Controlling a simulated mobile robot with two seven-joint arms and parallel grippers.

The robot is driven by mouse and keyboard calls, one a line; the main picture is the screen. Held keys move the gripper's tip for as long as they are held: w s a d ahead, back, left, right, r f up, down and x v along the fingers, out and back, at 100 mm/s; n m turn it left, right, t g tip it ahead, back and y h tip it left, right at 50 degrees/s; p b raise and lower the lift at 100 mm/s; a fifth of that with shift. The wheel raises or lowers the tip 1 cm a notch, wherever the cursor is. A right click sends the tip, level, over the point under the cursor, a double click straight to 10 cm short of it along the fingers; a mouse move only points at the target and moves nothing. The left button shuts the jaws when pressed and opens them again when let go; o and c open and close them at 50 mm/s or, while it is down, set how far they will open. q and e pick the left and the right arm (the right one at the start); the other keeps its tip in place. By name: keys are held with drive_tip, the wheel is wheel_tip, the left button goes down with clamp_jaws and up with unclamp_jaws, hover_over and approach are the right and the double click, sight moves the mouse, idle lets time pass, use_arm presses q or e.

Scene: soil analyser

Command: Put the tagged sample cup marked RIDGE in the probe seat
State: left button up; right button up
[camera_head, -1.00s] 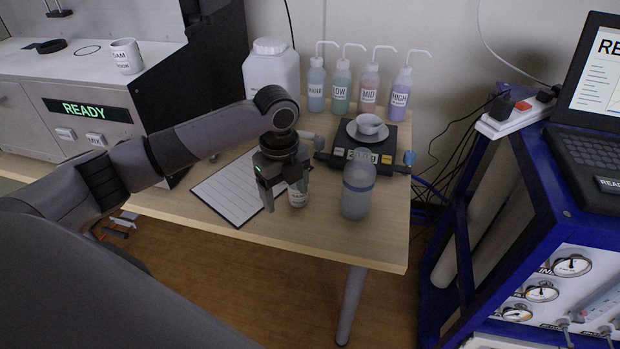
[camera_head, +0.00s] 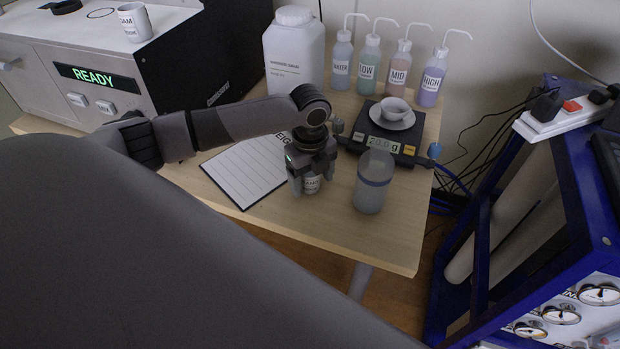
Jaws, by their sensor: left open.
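A small white cup with a dark label (camera_head: 312,184) stands on the table; most of it is hidden by my gripper and its label is too small to read. My left gripper (camera_head: 312,188) is open above it, pointing down, with a finger at each side of the cup. Another white cup, its label ending in "OAM" (camera_head: 134,24), stands on top of the grey analyser (camera_head: 180,60), which shows READY. A black round fitting (camera_head: 66,6) and a dark ring (camera_head: 100,13) are on the analyser's top; I cannot tell which is the probe seat. My right gripper is not in view.
A lidded translucent jar (camera_head: 371,182) stands close right of my gripper. Behind are a black scale (camera_head: 372,143) bearing a dish (camera_head: 394,112), several wash bottles (camera_head: 398,68) and a white canister (camera_head: 293,52). A lined sheet (camera_head: 245,172) lies left. The table's front right is clear.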

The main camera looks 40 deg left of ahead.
use_arm(q)
drive_tip(key=shift+f, duration=0.1)
drive_tip(key=shift+c, duration=0.3)
drive_tip(key=c, duration=1.1)
drive_tip(key=shift+r, duration=0.2)
drive_tip(key=shift+c, duration=0.2)
wheel_tip(320, 180, up, 20)
drive_tip(key=p, duration=0.1)
drive_tip(key=shift+f+p, duration=0.25)
drive_tip(key=shift+p, duration=0.05)
drive_tip(key=s+d+f+n+p, duration=0.1)
drive_tip(key=s+d+n, duration=0.1)
drive_tip(key=n, duration=0.9)
drive_tip(key=s+d+f+n+p, duration=0.1)
drive_tip(key=s+d+n, duration=0.2)
drive_tip(key=n, duration=0.8)
drive_tip(key=d, duration=0.2)
drive_tip(key=shift+s+d+f+n+y, duration=0.3)
drive_tip(key=shift+s+n, duration=0.05)
drive_tip(key=shift+n, duration=0.05)
